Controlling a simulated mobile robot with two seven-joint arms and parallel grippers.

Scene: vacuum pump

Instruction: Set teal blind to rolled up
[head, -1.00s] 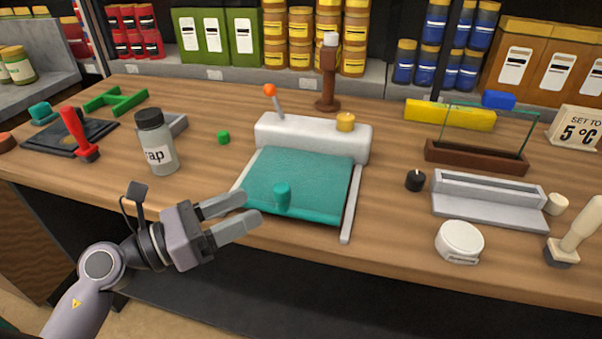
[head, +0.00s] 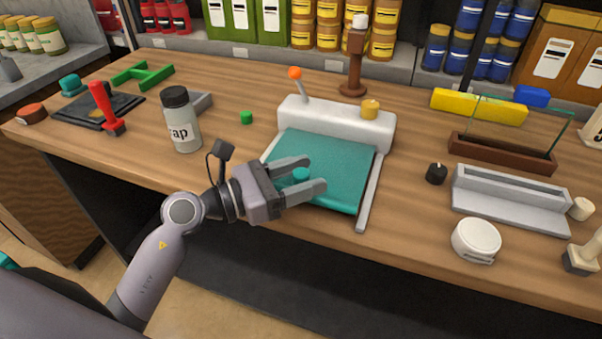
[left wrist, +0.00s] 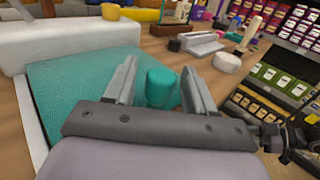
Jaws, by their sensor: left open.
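The teal blind (head: 337,160) is a flat sheet spread out between two pale side rails, in front of a white housing (head: 335,120). A teal knob (head: 301,174) stands near its front edge. My left gripper (head: 318,172) is open, its two fingers on either side of the knob in the head view. In the left wrist view the blind (left wrist: 75,85) lies at the left, and the knob (left wrist: 160,87) shows between the open fingers (left wrist: 160,85). I cannot tell whether the fingers touch it. My right gripper is not in view.
An orange-tipped lever (head: 296,74) and a yellow knob (head: 369,109) are on the housing. A black knob (head: 436,174), a grey tray (head: 510,205) and a white round object (head: 476,240) are to the right.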

